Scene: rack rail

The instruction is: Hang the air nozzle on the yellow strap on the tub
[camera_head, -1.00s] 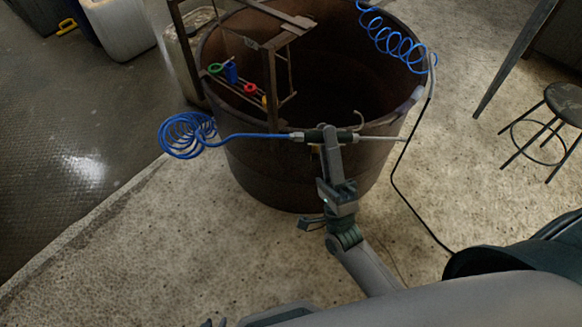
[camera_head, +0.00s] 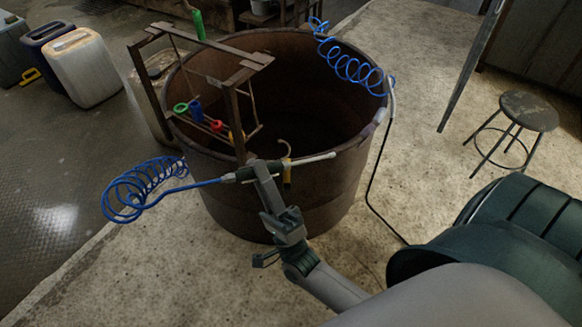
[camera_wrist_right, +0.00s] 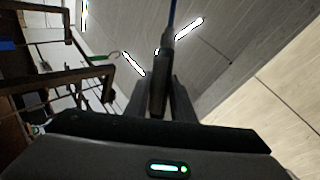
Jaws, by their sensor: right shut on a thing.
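The air nozzle (camera_head: 243,174) is held level in front of the brown tub (camera_head: 225,205), at its near rim. Its thin pale tip (camera_head: 318,159) points right, a tan hook (camera_head: 287,146) curves up from it, and a blue coiled hose (camera_head: 140,188) trails left. My right gripper (camera_head: 262,168) is shut on the nozzle's dark body. In the right wrist view the nozzle (camera_wrist_right: 158,88) lies between the fingers. The yellow strap (camera_head: 287,173) hangs on the tub's near side, just right of the gripper and partly hidden by the nozzle. My left gripper is out of view.
A rusty frame (camera_head: 237,110) stands over the tub's left side, with coloured pieces (camera_head: 196,110) on its bars. Another blue coil (camera_head: 350,66) hangs at the tub's far right rim, with a black cable running down. A stool (camera_head: 528,110) stands right.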

